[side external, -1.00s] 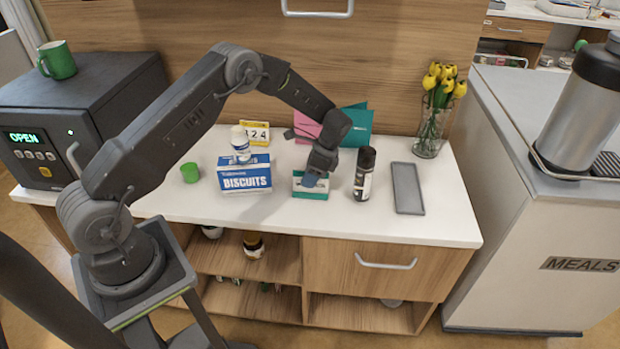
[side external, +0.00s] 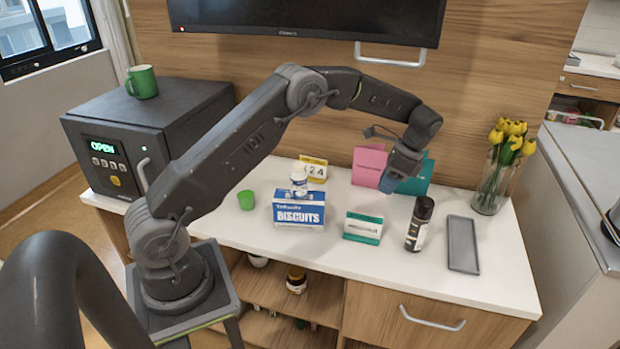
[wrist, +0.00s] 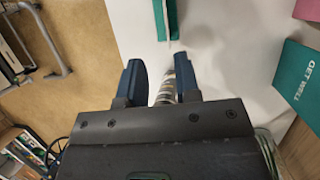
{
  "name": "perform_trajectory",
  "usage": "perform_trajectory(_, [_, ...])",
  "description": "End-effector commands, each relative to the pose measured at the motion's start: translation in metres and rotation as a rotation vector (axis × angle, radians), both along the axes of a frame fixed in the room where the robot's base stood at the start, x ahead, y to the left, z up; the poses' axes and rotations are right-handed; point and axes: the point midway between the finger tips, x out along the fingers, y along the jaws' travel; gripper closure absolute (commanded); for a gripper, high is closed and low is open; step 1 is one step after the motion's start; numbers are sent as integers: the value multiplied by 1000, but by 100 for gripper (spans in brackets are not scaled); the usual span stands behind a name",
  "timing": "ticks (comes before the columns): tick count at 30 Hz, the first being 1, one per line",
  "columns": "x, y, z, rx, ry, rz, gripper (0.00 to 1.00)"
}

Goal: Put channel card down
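The small white and teal card (side external: 363,228), which I take to be the channel card, stands on the white counter between the biscuit box and the black can; its print is too small to read. It also shows at the top of the wrist view (wrist: 173,15), beyond my fingertips and apart from them. My gripper (side external: 393,184) is raised above the counter, behind and to the right of the card. In the wrist view its two blue fingers (wrist: 160,70) are spread apart with nothing held.
The blue biscuit box (side external: 298,208) with a white bottle (side external: 299,180) on it is left of the card. A black can (side external: 419,224) and grey tray (side external: 462,244) are to the right. Pink (side external: 369,165) and teal (side external: 417,178) cards and a tulip vase (side external: 490,186) stand behind.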

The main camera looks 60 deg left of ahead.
Motion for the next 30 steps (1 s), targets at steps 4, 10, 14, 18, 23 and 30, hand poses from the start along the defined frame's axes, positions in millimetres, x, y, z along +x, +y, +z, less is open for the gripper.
perform_trajectory(4, [-20,-14,61,15,-124,76,70])
perform_trajectory(10, [-70,-37,132,16,-307,213,70])
perform_trajectory(14, [-111,-51,166,3,-421,308,70])
perform_trajectory(18, [-160,-64,189,-27,-540,412,70])
perform_trajectory(23, [-218,-78,199,-76,-668,537,70])
perform_trajectory(30, [-286,-91,187,-162,-814,699,70])
